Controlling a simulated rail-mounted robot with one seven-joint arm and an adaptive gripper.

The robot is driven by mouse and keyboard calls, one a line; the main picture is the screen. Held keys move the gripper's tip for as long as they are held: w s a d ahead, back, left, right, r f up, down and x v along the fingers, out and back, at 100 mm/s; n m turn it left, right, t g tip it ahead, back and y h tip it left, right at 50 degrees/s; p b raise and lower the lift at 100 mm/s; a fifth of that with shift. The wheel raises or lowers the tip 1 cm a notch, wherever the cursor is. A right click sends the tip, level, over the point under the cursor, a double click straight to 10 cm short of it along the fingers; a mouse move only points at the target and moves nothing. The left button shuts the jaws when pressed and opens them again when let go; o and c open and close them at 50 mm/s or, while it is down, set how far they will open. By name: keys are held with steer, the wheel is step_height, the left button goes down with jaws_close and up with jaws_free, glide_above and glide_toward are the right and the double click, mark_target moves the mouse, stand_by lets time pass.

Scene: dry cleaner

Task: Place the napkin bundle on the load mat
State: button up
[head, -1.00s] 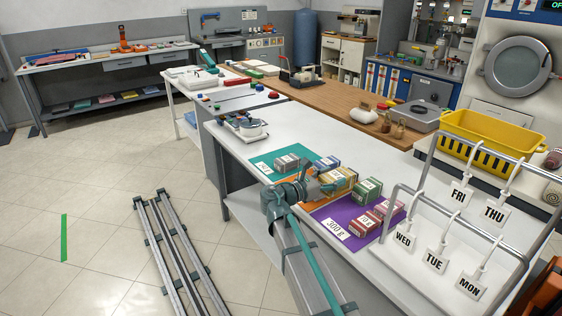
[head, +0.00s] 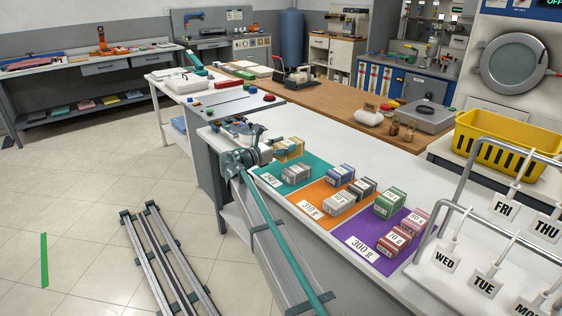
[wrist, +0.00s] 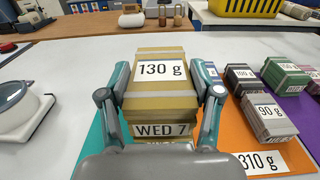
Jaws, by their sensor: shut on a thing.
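My gripper (head: 275,153) is shut on a yellow-tan napkin bundle (head: 290,146). In the wrist view the bundle (wrist: 160,72) sits between both fingers, labelled "130 g" and "WED 7". It is by the far left part of the teal mat (head: 312,163); I cannot tell whether it touches the surface. A grey bundle (head: 296,173) lies on the teal mat. The orange mat (head: 313,197) is marked 310 g and bears a blue bundle (head: 340,174) and two grey ones. The purple mat (head: 381,259), marked 300 g, bears green and pink bundles. None is visibly named load mat.
A white device with a round dish (wrist: 18,108) stands left of the bundle. A metal rack with day tags (head: 444,262) stands at the right of the white table. A yellow basket (head: 507,146) is behind it. White tabletop behind the mats is clear.

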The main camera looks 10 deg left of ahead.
steer(key=shift+w+a+f+p, duration=0.15)
steer(key=shift+w+a+f, duration=0.5)
steer(key=shift+w+f, duration=0.85)
steer(key=shift+w+a+f+p, duration=0.1)
steer(key=shift+w+a+f, duration=0.8)
steer(key=shift+w, duration=1.05)
steer(key=shift+w+a+f+p, duration=0.15)
steer(key=shift+w+a+f, duration=0.25)
steer(key=shift+w+f, duration=1.2)
steer(key=f, duration=0.1)
steer(key=w+f, duration=0.1)
steer(key=f, duration=0.1)
steer(key=shift+w+a+f, duration=0.1)
steer(key=shift+a, duration=0.1)
steer(key=shift+f, duration=0.5)
steer(key=shift+f, duration=0.1)
steer(key=o, duration=1.2)
